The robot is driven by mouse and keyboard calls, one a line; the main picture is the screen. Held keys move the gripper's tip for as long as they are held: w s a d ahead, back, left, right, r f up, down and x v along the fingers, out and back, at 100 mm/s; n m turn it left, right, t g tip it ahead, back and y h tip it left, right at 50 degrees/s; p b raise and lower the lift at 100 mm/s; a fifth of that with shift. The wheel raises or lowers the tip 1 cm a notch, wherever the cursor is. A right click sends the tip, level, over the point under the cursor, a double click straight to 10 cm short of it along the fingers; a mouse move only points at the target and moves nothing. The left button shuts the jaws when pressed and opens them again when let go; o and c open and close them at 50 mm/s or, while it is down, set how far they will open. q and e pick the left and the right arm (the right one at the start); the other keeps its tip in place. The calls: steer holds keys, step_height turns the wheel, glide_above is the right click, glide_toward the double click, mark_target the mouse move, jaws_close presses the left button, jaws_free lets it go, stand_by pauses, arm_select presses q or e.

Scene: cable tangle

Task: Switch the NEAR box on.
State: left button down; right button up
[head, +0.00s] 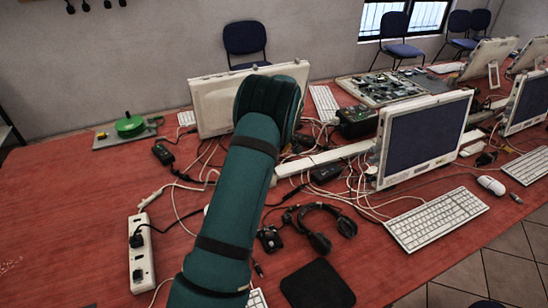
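A white power strip (142,262) lies lengthwise at the front left of the red table; it appears to be the near box. A black plug (137,240) sits in it, and small dark details show towards its near end. I cannot read its switch position. A long white strip (340,155) lies farther back among the cables, partly behind my arm. A green-sleeved arm of mine (238,185) rises from the bottom through the middle of the view, right of the power strip and apart from it in the picture. Neither gripper shows.
Tangled cables (205,160) run across the table among black adapters (163,153). A headset (322,228), a black mat (317,285), a keyboard (437,219) and a monitor (424,138) lie to the right. The red table (60,220) is clear left of the power strip.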

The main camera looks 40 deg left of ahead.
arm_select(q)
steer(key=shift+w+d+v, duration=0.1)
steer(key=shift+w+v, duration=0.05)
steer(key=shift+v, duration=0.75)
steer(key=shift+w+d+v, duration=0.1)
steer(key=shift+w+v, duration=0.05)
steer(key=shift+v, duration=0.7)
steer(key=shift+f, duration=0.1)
